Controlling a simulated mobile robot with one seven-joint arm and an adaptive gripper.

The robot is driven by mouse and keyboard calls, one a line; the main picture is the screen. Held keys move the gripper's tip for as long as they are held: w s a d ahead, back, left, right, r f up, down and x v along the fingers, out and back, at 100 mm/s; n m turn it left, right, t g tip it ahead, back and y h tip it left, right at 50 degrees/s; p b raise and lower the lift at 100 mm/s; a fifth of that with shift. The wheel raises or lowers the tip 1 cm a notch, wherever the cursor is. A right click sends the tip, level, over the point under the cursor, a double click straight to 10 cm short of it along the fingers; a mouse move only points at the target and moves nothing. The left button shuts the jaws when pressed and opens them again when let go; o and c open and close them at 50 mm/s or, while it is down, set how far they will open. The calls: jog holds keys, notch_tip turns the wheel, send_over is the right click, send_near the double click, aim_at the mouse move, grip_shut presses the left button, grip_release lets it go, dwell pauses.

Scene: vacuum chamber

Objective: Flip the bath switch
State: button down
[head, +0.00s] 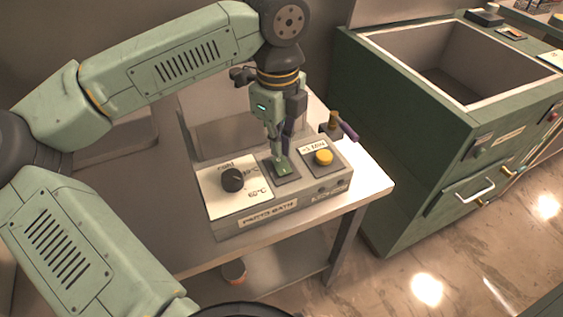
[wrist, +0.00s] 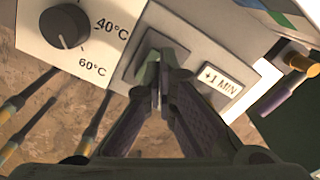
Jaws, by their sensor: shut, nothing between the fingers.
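The parts bath (head: 268,206) is a grey box on a white table, with a "PARTS BATH" label on its front. Its switch (head: 286,171) sits in a dark square plate in the middle of the top. In the wrist view the switch plate (wrist: 142,58) lies under my fingertips, which hide most of the switch. My gripper (head: 280,163) points down with its fingers closed and empty, its tips at the switch. It also shows in the wrist view (wrist: 160,85). I cannot tell whether the tips touch the switch or which way it is set.
A black knob (head: 233,180) with temperature marks is left of the switch. A yellow button (head: 323,157) labelled "+1 MIN" is on the right. A green cabinet with an open basin (head: 440,100) is at the right.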

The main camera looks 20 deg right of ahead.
aim_at(279, 159)
jog(key=shift+f+b, duration=1.1)
jog(key=shift+f, duration=0.05)
dwell(0.3)
jog(key=shift+r+p, duration=1.85)
jog(key=shift+r, duration=1.7)
